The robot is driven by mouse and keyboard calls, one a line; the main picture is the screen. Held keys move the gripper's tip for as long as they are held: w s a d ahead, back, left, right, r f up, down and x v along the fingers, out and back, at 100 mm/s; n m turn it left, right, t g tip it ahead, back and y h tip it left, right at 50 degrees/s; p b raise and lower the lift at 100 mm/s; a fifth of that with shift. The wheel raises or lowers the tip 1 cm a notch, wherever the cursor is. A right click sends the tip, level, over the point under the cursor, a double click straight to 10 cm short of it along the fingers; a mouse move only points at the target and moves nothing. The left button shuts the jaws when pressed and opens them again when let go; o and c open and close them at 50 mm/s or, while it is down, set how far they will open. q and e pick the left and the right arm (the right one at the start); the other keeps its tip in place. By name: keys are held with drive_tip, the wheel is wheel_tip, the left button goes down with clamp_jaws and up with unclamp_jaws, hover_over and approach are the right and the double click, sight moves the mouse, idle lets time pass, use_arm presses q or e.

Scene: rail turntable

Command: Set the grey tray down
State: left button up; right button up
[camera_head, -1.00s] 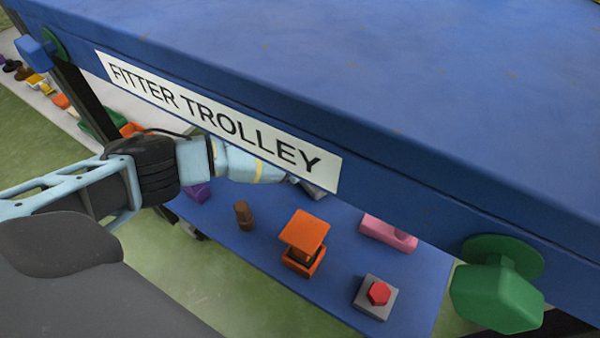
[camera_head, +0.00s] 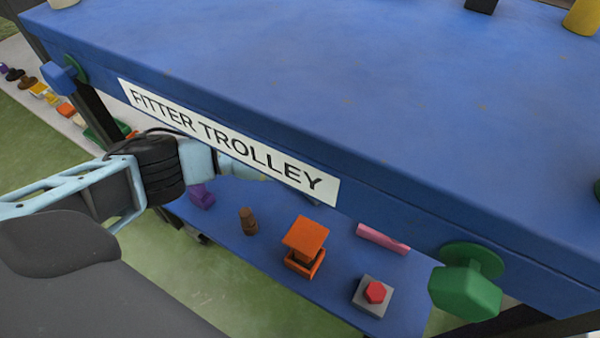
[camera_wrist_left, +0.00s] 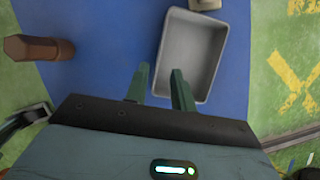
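The grey tray (camera_wrist_left: 203,48) is an empty rectangular tray over the blue lower shelf (camera_wrist_left: 105,35) in the left wrist view. My left gripper (camera_wrist_left: 160,75) is open there. One finger lies outside the tray's left wall and the other overlaps its inside, with a clear gap between them. I cannot tell whether the tray's base rests fully on the shelf. In the head view the blue trolley top (camera_head: 330,80) hides my left gripper and most or all of the tray. My right gripper is not in view.
On the lower shelf are a brown peg-like piece (camera_head: 248,222), an orange stand (camera_head: 304,243), a pink block (camera_head: 383,239), a purple piece (camera_head: 201,196) and a grey block with a red button (camera_head: 375,293). A green knob (camera_head: 466,290) sticks out at the trolley's front right.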

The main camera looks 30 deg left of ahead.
use_arm(q)
drive_tip(key=p+v, duration=0.1)
drive_tip(key=v, duration=0.3)
drive_tip(key=shift+s+d+r, duration=0.1)
drive_tip(key=shift+r, duration=0.1)
idle(0.4)
